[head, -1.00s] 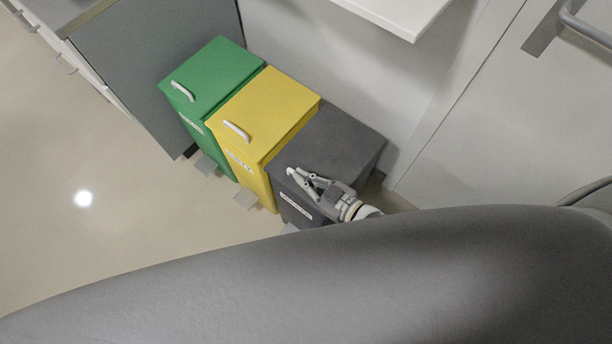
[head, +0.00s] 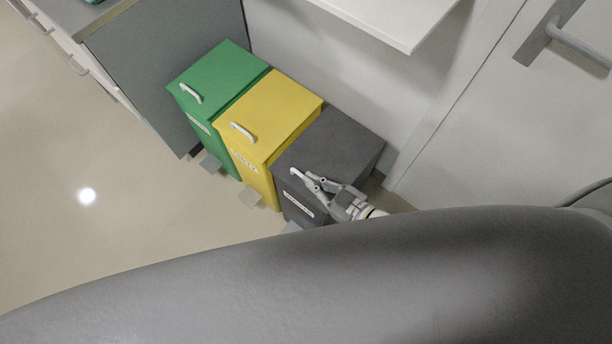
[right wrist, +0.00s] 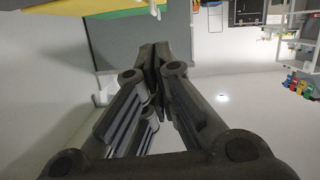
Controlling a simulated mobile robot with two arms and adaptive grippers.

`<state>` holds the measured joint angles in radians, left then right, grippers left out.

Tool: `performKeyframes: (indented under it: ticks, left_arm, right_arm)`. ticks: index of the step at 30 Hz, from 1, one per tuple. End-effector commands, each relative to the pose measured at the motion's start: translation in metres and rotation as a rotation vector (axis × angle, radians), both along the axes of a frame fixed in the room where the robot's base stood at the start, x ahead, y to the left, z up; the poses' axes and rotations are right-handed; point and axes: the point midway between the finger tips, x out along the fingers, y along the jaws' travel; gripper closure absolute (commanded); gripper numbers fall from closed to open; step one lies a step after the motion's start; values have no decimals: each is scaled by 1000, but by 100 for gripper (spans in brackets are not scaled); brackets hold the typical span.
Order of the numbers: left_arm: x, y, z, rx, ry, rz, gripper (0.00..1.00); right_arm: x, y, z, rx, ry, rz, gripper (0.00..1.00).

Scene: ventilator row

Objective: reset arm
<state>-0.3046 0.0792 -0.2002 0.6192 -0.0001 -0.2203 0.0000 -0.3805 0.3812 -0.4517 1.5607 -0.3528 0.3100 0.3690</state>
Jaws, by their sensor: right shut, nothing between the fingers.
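My right gripper (head: 308,180) is over the front part of the dark grey bin (head: 340,140) in the head view, near that bin's pale handle. The gripper is shut and empty; in the right wrist view its fingers (right wrist: 152,62) meet at the tips. I cannot tell whether the fingertips touch the handle or the lid. The lid of the grey bin looks closed. My left gripper is not in view.
A yellow bin (head: 270,115) and a green bin (head: 220,80) stand left of the grey bin, lids closed. A grey cabinet (head: 170,70) stands beyond them. A white shelf (head: 385,15) juts from the wall above. A door handle (head: 575,45) is at right. Open floor (head: 80,240) lies left.

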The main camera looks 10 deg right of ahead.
Motion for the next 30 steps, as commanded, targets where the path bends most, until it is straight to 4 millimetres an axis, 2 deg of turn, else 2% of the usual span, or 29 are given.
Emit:
performKeyframes:
  ticks: [3, 9, 15, 23, 26, 29, 30]
  left_arm:
    - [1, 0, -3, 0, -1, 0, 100]
    - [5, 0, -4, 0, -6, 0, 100]
    - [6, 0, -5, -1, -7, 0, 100]
    - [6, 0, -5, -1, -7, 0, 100]
    - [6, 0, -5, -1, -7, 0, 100]
    - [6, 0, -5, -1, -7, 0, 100]
    - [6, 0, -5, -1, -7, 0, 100]
  right_arm:
    - [-19, -14, 6, 1, -1, 1, 100]
    - [-42, -30, 13, 2, -4, 0, 100]
    - [-52, -38, 17, 3, -4, 0, 100]
    - [-53, -39, 17, 1, -3, -4, 100]
    - [-51, -46, 2, -20, 23, -28, 100]
    - [-50, -65, -36, -72, 96, -92, 100]
    - [-52, -75, -56, -100, 136, -124, 100]
